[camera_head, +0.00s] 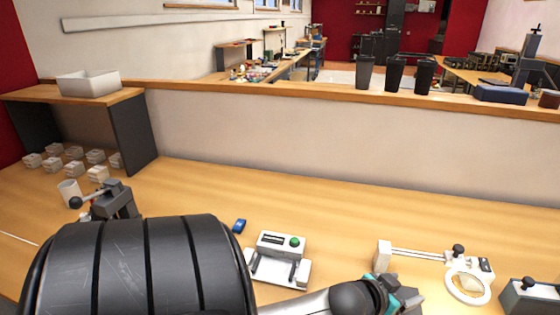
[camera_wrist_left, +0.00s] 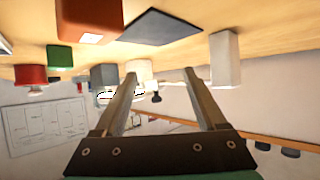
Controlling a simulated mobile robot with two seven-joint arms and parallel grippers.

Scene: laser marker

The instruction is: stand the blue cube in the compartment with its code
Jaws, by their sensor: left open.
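The blue cube does not show there. No compartment with a readable code can be made out. My right gripper is not seen.
The white device (camera_head: 281,245) stands near the cube. A slide fixture with a ring (camera_head: 468,286) is at right. Several pale blocks (camera_head: 73,152) sit under a shelf with a white bin (camera_head: 88,83). A white cup (camera_head: 69,192) stands nearby. The table's back middle is clear.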

